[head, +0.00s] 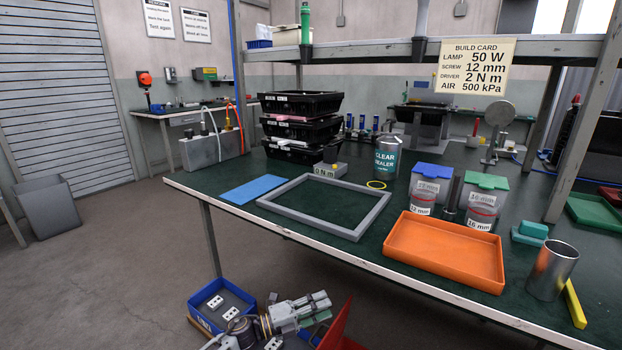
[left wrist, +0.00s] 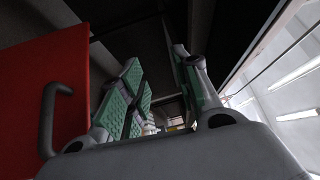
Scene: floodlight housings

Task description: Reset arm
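My left gripper (head: 318,304) is low in the head view, below the front edge of the workbench (head: 290,238), beside a blue bin. In the left wrist view its green-padded fingers (left wrist: 162,85) stand apart with nothing between them, so it is open and empty. A red panel with a dark handle (left wrist: 50,110) is close on the left in that view. My right gripper is not in view.
The blue bin (head: 193,316) holds white socket-like parts. On the bench are an orange tray (head: 440,275), a grey frame (head: 290,226), a metal cup (head: 552,270), lidded boxes and stacked black crates (head: 300,130).

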